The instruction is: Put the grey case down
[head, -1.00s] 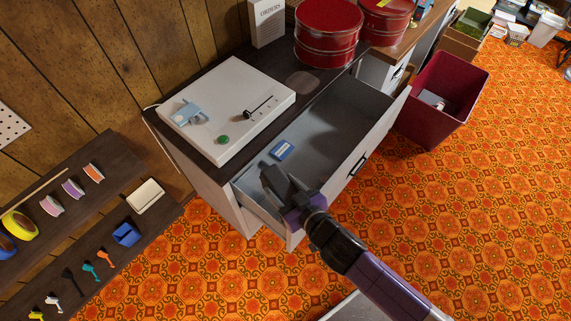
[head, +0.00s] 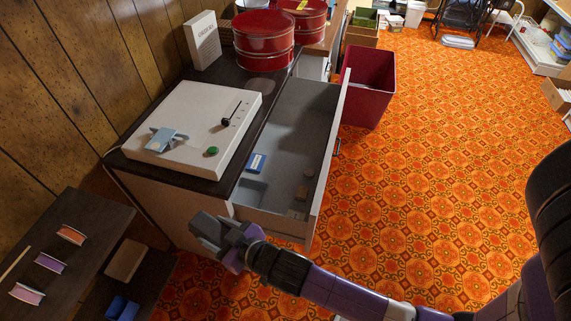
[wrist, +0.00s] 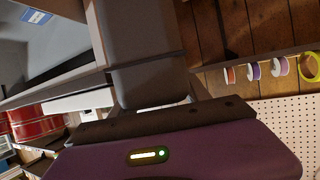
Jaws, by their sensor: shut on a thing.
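The grey case (wrist: 140,45) fills the middle of the wrist view, a dark grey box held between my jaws. In the head view the case (head: 207,226) shows at the tip of my gripper (head: 228,240), partly covered by the fingers. My gripper is shut on it. The case appears in front of the near end of the open drawer (head: 322,165), off the floor. I cannot tell its exact height.
The drawer holds a blue-and-white packet (head: 256,162) and a few small items. A white machine with a green button (head: 212,152) and red tins (head: 262,42) stand on the dark cabinet top. A dark low shelf (head: 62,285) is at the left. A red bin (head: 368,85) stands behind the drawer.

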